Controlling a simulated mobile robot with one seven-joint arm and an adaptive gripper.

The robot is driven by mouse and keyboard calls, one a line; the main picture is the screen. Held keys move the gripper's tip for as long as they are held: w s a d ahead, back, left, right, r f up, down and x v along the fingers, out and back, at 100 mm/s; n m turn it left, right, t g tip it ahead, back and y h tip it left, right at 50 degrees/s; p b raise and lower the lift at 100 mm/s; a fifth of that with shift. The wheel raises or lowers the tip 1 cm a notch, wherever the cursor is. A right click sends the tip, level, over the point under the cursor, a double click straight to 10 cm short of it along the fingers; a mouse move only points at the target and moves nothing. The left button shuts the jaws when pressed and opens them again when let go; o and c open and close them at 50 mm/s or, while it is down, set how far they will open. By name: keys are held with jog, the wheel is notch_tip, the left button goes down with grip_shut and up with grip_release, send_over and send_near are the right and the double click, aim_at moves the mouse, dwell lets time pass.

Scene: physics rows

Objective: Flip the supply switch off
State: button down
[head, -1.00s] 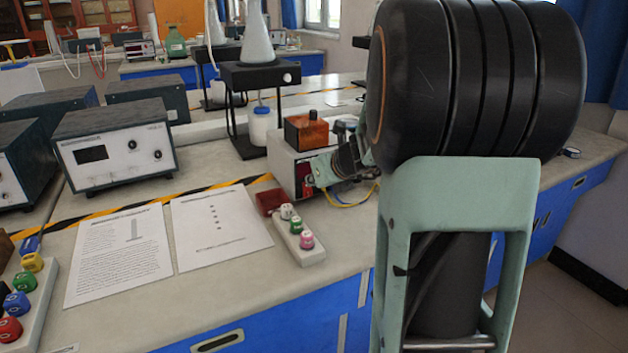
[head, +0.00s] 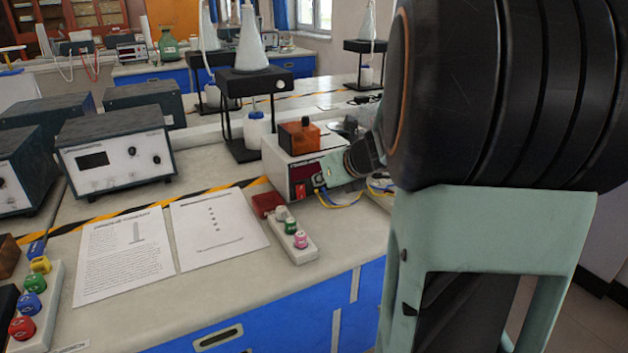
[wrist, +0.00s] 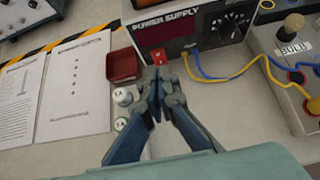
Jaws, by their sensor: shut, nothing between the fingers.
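The power supply (head: 276,163) is a pale box on the bench in the head view, with an orange block on top. In the head view my arm hides part of the box.
Blue and yellow wires (wrist: 222,78) run from the supply to a box labelled BULB (wrist: 290,50) at right. Paper sheets (head: 215,228) lie farther left.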

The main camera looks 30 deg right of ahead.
jog(key=s+r, duration=0.1)
jog(key=s+r+p, duration=0.1)
jog(key=r, duration=0.1)
jog(key=shift+s+r, duration=0.1)
jog(key=shift+s, duration=0.15)
